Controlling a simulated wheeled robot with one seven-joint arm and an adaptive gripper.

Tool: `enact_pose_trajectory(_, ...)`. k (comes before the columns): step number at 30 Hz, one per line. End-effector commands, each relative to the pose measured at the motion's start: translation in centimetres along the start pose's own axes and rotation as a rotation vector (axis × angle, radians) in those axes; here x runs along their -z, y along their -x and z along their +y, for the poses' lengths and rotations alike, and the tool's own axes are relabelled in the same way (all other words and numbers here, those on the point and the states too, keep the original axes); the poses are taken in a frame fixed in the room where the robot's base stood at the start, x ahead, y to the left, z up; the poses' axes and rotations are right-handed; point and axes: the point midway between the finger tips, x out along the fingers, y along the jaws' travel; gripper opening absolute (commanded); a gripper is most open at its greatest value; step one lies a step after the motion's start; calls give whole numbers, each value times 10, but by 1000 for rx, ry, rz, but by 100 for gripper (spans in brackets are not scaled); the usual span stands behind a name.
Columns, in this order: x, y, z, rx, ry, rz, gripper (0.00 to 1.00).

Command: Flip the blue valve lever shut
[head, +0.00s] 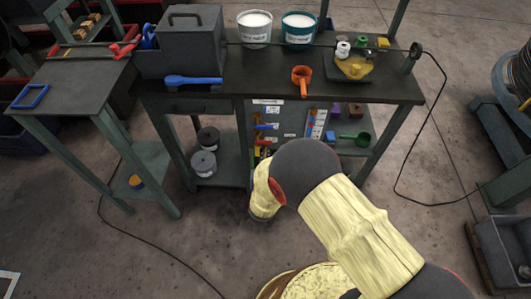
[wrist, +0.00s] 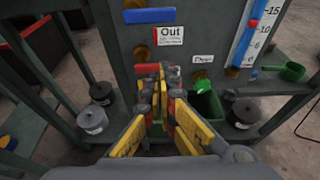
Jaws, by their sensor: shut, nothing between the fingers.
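The blue valve lever (wrist: 150,15) is a flat blue bar lying level near the top of the wrist view, above a white label reading "Out" (wrist: 169,40). In the head view a small blue bar (head: 264,126) on the panel under the bench appears to be the same lever. My gripper (wrist: 157,82), with yellow pads on its fingers, is shut and empty. Its fingertips are below the lever in the picture and apart from it. In the head view my arm hides most of the gripper.
The grey panel (wrist: 203,25) carries brass fittings (wrist: 141,53) and a blue-and-red gauge (wrist: 249,32) at right. A green bin (wrist: 207,107) sits below the panel. The bench top (head: 225,87) overhangs the panel.

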Motion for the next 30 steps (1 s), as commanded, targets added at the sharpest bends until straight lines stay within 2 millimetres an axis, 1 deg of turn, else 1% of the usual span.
enact_pose_trajectory(1,4,-11,-1,2,-1,1,0)
enact_pose_trajectory(6,4,-43,-1,3,-2,0,0)
enact_pose_trajectory(13,4,-80,-1,2,-2,1,0)
enact_pose_trajectory(15,-8,-75,0,-1,-1,-1,0)
enact_pose_trajectory(21,-26,-68,0,-1,-2,-1,0)
enact_pose_trajectory(24,-32,-66,0,-1,-1,-1,0)
enact_pose_trajectory(30,-36,-64,0,-1,0,2,0)
